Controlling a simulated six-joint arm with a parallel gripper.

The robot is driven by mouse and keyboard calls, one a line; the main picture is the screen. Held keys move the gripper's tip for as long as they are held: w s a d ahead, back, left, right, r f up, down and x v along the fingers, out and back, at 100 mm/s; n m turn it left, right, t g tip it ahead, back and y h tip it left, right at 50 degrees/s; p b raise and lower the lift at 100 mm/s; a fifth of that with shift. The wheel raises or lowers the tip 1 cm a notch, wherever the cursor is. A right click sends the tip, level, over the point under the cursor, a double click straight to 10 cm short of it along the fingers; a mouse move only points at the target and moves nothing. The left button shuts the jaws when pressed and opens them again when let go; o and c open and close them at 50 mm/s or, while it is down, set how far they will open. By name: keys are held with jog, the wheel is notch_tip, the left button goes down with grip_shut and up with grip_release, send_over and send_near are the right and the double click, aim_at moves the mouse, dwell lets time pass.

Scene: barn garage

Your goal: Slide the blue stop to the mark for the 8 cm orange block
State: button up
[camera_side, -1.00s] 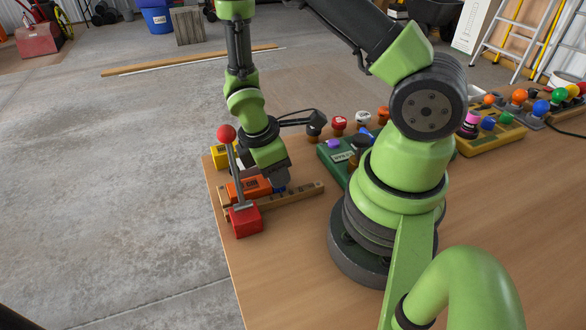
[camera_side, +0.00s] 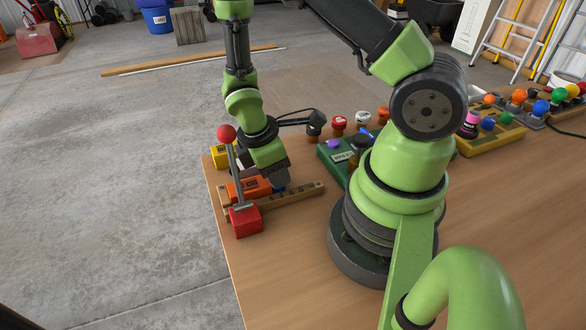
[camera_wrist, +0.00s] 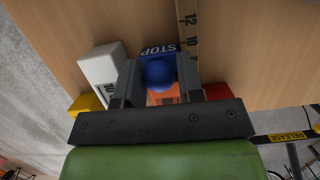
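The blue stop (camera_wrist: 160,49), lettered STOP and topped by a round blue knob, sits beside a wooden scale (camera_wrist: 188,25) in the wrist view. The numbers 12 and 10 show, and the stop's far edge lies near the 10. My gripper (camera_wrist: 159,80) has a finger on each side of the knob, seemingly touching it. The orange block (camera_side: 247,187) lies along the wooden rail (camera_side: 306,191) in the side view, left of the stop; parts of it show behind my fingers in the wrist view. The stop's face toward the block and the lower scale marks are hidden.
A red lever base (camera_side: 246,221) with a red-ball handle (camera_side: 226,133) stands at the rail's left end. A yellow block (camera_side: 221,156) and a white block (camera_wrist: 101,68) are close by. A green button box (camera_side: 335,156) stands right of my gripper.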

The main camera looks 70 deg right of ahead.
jog(key=shift+o, duration=0.3)
jog(key=shift+s+d+v, duration=0.1)
jog(key=shift+d+v, duration=0.05)
jog(key=shift+v, duration=1)
jog(key=shift+s+d+v, duration=0.1)
jog(key=shift+v, duration=1.1)
jog(key=shift+s+d+v, duration=0.1)
jog(key=shift+d+v, duration=0.05)
jog(key=shift+v, duration=1)
jog(key=shift+r, duration=0.1)
jog(key=shift+r, duration=0.1)
jog(key=s+a+r+m+t+y, duration=0.1)
jog(key=s+a+r+m+t, duration=0.1)
jog(key=r, duration=0.5)
jog(key=s+a+r+m+t+y, duration=0.1)
jog(key=s+a+r+m+t, duration=0.1)
jog(key=r+m, duration=0.4)
jog(key=s+a+r+m+t+y, duration=0.2)
jog(key=s+r+m+t, duration=0.1)
jog(key=r+m+t, duration=0.2)
notch_tip(320, 180, up, 3)
jog(key=shift+s+a+f, duration=0.15)
jog(key=shift+s+a, duration=0.1)
jog(key=shift+s, duration=0.05)
